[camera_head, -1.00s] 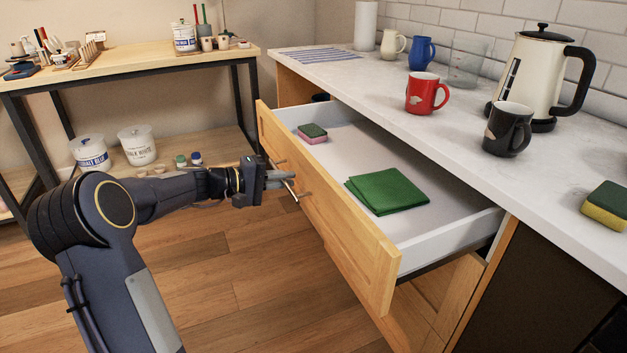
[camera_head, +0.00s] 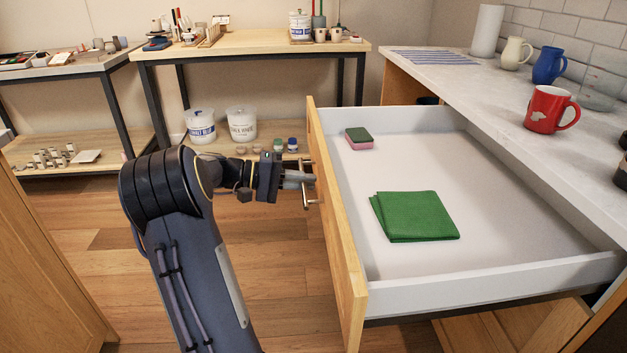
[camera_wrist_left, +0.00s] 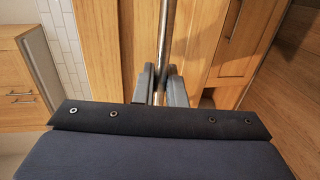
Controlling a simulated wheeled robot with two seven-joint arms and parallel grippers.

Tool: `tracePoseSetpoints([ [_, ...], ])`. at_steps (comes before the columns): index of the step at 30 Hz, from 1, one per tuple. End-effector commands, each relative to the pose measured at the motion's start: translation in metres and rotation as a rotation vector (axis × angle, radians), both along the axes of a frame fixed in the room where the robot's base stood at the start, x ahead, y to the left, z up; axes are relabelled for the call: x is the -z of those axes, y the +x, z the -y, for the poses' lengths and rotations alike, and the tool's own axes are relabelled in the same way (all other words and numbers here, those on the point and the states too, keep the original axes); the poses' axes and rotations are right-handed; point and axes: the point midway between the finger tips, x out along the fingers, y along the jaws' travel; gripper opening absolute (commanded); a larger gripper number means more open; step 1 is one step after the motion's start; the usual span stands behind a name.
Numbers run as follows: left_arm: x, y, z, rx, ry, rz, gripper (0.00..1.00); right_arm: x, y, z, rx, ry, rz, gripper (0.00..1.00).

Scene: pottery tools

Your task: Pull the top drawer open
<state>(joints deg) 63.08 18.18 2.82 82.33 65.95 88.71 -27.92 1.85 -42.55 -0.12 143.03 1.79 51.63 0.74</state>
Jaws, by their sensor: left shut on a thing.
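The top drawer (camera_head: 480,287) is pulled far out of the wooden counter, and its inside shows. Its wooden front (camera_head: 333,215) faces left, with a metal bar handle (camera_head: 307,196) on it. My left gripper (camera_head: 303,180) is at the handle, shut on it. In the left wrist view the bar (camera_wrist_left: 164,50) runs between the two fingers (camera_wrist_left: 160,85). Inside the drawer lie a folded green cloth (camera_head: 415,215) and a pink and green sponge (camera_head: 359,138). My right gripper is not in view.
The white countertop (camera_head: 480,95) holds a red mug (camera_head: 550,109), a blue pitcher (camera_head: 549,65), a cream pitcher (camera_head: 515,53) and a paper roll (camera_head: 487,30). A wooden worktable (camera_head: 250,50) with pots and tools stands behind. Wooden floor (camera_head: 100,235) lies open left of my arm.

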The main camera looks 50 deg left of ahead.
Motion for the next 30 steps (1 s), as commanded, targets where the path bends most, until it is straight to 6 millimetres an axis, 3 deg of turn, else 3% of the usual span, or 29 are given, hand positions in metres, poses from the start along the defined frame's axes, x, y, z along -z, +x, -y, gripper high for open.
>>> tracePoseSetpoints([
  [11,0.001,-0.001,0.000,0.005,-0.002,-0.003,0.00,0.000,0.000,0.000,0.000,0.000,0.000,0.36],
  [12,0.001,-0.001,0.000,0.005,-0.002,-0.003,0.16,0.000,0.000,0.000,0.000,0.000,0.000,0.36],
  [15,0.001,-0.001,0.000,0.004,-0.001,-0.002,0.25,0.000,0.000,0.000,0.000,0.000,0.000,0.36],
  [23,0.000,-0.002,-0.001,0.001,0.000,-0.001,0.25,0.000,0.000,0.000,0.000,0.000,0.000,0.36],
  [30,-0.008,-0.026,-0.021,-0.002,0.001,-0.002,0.25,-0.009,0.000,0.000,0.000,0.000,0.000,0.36],
])
